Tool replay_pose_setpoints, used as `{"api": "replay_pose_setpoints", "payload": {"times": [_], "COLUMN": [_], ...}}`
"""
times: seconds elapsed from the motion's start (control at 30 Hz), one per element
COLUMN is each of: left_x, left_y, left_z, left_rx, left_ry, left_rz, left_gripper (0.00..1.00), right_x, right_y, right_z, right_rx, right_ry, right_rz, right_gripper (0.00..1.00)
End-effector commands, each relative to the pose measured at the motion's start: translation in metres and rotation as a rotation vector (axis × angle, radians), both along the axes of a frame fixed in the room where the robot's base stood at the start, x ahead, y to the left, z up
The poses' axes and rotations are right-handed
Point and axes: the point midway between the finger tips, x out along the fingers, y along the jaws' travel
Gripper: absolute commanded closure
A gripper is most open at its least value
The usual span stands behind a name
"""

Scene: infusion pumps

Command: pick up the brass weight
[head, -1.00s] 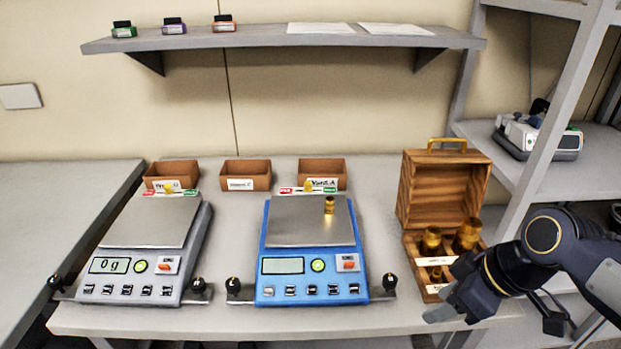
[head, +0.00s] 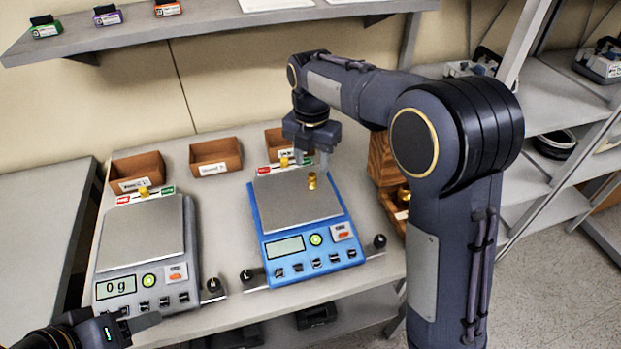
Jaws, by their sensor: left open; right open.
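A small brass weight (head: 312,181) stands upright on the pan of the blue scale (head: 292,250), toward the pan's back right. My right gripper (head: 313,160) points down over the back of that pan, open, its fingers just above and behind the weight in the head view. No contact with the weight can be made out. My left gripper (head: 136,323) is at the bottom left, in front of the grey scale (head: 140,235), open and partly cut off by the frame edge.
The grey scale reads 0 g. Brown bins (head: 216,157) stand behind the scales. A wooden box (head: 384,165) with brass weights is largely hidden behind my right arm. A shelf (head: 200,27) runs above the table.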

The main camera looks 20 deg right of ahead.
Motion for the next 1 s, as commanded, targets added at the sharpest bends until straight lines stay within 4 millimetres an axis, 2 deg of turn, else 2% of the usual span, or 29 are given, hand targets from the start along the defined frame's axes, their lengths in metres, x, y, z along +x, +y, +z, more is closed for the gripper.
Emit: {"api": "replay_pose_setpoints", "payload": {"times": [0.1,0.2,0.5,0.83,1.0], "left_x": [0.0,0.0,0.0,0.0,0.0], "left_y": [0.0,0.0,0.0,0.0,0.0], "left_z": [0.003,0.003,0.003,0.003,0.003], "left_rx": [0.0,0.0,0.0,0.0,0.0], "left_ry": [0.0,0.0,0.0,0.0,0.0], "left_rz": [0.0,0.0,0.0,0.0,0.0], "left_gripper": [0.44,0.44,0.44,0.44,0.44], "right_x": [-0.002,-0.002,-0.001,-0.001,-0.001], "right_y": [0.0,0.0,0.0,0.0,0.0], "right_z": [-0.02,-0.031,-0.036,-0.036,-0.036], "right_rx": [-0.003,0.0,0.001,0.001,0.002], "right_ry": [0.004,0.003,0.0,0.0,-0.001], "right_rz": [-0.001,-0.001,-0.002,-0.002,-0.002], "right_gripper": [0.55,0.55,0.55,0.98,1.0]}}
